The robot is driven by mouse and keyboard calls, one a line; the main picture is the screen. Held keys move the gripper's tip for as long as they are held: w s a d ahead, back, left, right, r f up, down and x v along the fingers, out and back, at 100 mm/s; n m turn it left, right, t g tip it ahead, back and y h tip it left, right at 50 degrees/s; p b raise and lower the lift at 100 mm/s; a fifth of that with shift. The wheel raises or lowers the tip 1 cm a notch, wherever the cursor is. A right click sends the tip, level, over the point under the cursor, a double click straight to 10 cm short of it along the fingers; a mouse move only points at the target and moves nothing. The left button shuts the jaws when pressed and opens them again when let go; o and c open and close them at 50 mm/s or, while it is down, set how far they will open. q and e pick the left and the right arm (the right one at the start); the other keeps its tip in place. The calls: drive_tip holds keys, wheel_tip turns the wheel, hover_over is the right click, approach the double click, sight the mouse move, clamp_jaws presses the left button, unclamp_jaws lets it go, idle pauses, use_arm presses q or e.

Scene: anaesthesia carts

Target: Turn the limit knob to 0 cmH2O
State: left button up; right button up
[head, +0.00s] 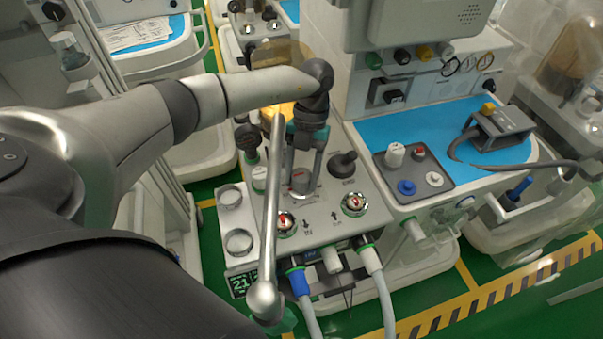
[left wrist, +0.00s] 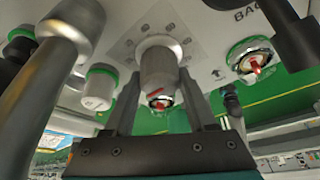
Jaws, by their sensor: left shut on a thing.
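The limit knob (head: 300,182) is a grey knob on the white top panel, with a printed dial around its base. The left wrist view shows the gripper (left wrist: 160,98) shut on the knob. The dial marks (left wrist: 150,30) are too small to read, so the setting cannot be told. My right gripper is not in view.
A silver pole (head: 271,210) stands close beside the gripper, on its left. A black knob (head: 343,164) is on the right. Hoses (head: 375,270) hang below. A blue worktop (head: 400,130) lies to the right.

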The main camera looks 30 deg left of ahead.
use_arm(q)
drive_tip(key=o, duration=1.4)
